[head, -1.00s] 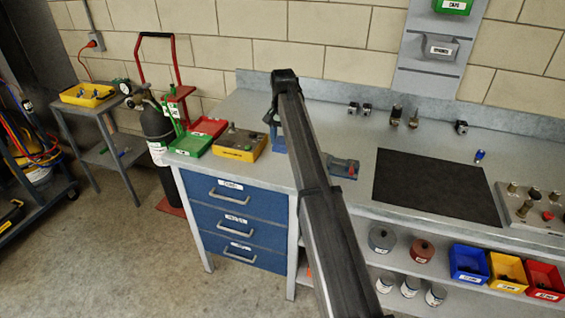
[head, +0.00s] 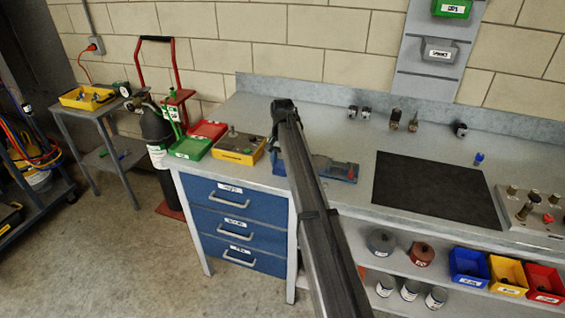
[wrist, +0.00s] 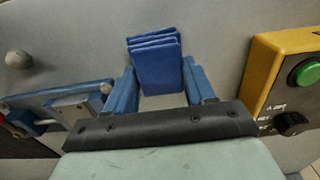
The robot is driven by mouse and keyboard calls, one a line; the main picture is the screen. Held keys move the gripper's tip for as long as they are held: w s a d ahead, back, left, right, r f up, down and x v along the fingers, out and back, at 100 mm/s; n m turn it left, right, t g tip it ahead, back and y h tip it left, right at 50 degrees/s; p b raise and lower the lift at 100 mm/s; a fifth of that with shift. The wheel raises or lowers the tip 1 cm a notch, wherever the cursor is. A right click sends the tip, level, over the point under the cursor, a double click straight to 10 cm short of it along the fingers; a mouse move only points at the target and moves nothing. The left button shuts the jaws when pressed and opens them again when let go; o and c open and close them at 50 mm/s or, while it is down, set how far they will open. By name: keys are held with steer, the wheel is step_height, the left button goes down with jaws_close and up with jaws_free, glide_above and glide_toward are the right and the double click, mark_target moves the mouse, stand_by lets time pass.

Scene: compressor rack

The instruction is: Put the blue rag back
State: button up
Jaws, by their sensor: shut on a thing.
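The blue rag (wrist: 156,62), a folded stack of layers, shows at the top middle of the wrist view. My gripper (wrist: 158,72) is shut on it, with one blue finger on each side. The rag's far end sticks out past the fingertips over the grey bench top. In the head view my dark arm hides most of the gripper, which is over the left part of the bench. A bit of blue (head: 277,163) shows beside the arm there; I cannot tell whether it is finger or rag.
A yellow box with a green button (head: 239,147) stands just left of the gripper. A blue clamp-like tool (head: 338,170) lies to its right. Green (head: 190,149) and red trays are farther left. A black mat (head: 435,188) covers the bench's middle.

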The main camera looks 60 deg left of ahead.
steer(key=shift+f, duration=0.1)
steer(key=o, duration=1.1)
step_height(320, 180, up, 12)
